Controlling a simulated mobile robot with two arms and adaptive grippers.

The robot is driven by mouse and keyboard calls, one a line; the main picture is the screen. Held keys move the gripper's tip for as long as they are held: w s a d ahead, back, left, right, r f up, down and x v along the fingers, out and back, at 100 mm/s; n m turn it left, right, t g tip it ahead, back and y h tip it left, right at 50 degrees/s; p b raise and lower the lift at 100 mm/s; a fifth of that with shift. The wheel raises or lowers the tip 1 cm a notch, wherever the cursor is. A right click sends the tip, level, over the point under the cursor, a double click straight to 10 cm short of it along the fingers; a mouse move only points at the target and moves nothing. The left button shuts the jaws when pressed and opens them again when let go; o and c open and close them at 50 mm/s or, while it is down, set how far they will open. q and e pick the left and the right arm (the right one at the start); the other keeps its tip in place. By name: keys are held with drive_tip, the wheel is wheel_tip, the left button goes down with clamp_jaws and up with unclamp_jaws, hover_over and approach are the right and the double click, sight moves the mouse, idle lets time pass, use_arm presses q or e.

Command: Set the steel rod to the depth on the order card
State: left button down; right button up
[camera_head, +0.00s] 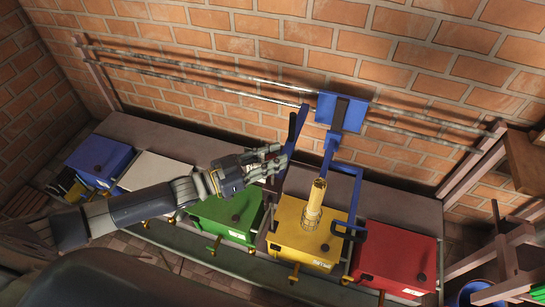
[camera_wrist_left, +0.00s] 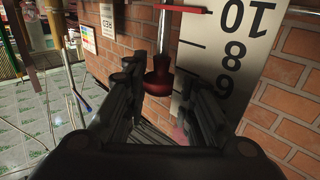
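My left gripper (camera_head: 277,160) reaches in from the left in the head view, beside a dark upright piece (camera_head: 292,128) left of the blue extruder frame (camera_head: 343,108). In the left wrist view my left gripper (camera_wrist_left: 168,95) is open, with its fingers apart. A dark red knob (camera_wrist_left: 158,80) at the end of the steel rod (camera_wrist_left: 165,32) shows between and beyond the fingers; contact cannot be told. A red pointer (camera_wrist_left: 186,9) crosses beside a white scale (camera_wrist_left: 225,45) reading 10, 8, 6. A small white card (camera_wrist_left: 108,20) hangs on the wall; its text is unclear. My right gripper is not in view.
Green (camera_head: 229,214), yellow (camera_head: 301,238), red (camera_head: 397,258) and blue (camera_head: 98,160) boxes line the bench. A pale yellow cylinder (camera_head: 314,201) stands over the yellow box. Metal rails (camera_head: 220,83) run along the brick wall. A wooden frame (camera_head: 500,240) stands right.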

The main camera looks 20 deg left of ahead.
use_arm(q)
drive_tip(key=shift+r+p, duration=1.05)
drive_tip(key=shift+r, duration=0.1)
drive_tip(key=shift+f, duration=0.1)
drive_tip(key=c, duration=1.3)
unclamp_jaws()
drive_tip(key=shift+a, duration=0.1)
drive_tip(key=v, duration=1.2)
